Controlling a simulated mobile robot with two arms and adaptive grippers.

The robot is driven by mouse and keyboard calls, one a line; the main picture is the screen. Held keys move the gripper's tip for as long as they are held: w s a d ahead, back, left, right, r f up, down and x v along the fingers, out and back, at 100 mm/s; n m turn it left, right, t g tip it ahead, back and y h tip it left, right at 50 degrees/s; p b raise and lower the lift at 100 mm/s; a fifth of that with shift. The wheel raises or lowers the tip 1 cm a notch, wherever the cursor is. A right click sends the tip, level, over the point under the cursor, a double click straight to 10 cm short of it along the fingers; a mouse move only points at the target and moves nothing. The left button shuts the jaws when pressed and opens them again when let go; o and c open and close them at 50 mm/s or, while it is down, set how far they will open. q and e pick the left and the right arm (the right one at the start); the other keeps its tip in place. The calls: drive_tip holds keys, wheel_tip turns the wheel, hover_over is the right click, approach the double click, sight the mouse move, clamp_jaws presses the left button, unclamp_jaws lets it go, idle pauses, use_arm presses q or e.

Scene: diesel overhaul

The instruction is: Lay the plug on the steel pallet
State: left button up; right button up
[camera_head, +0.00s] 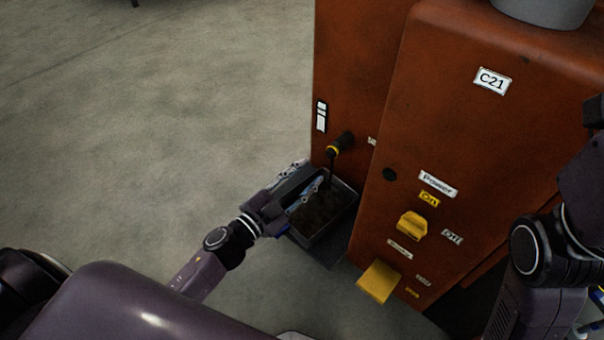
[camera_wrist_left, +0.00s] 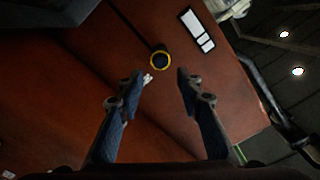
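The plug (camera_head: 341,143), a black knob with a yellow ring, sits on the side of the rust-orange machine. A thin dark strand hangs below it to a dark container. In the left wrist view the plug (camera_wrist_left: 161,60) shows end-on, as a yellow ring around a dark centre. My left gripper (camera_head: 311,173) is beside the machine, over the container's near edge, a little below and left of the plug. Its two fingers (camera_wrist_left: 158,82) are spread, with nothing between them; the plug shows just beyond the tips. My right gripper is out of view. I see no steel pallet.
The open dark container (camera_head: 349,213) with dark contents stands against the machine (camera_head: 440,120). A yellow lever (camera_head: 412,225) and a yellow block (camera_head: 379,282) stick out of the machine front. My right arm is at the right edge. Grey floor (camera_head: 170,110) lies clear at left.

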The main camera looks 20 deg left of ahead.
sight(329, 155)
use_arm(q)
drive_tip(key=shift+x, duration=3.7)
drive_tip(key=shift+c, duration=0.3)
clamp_jaws()
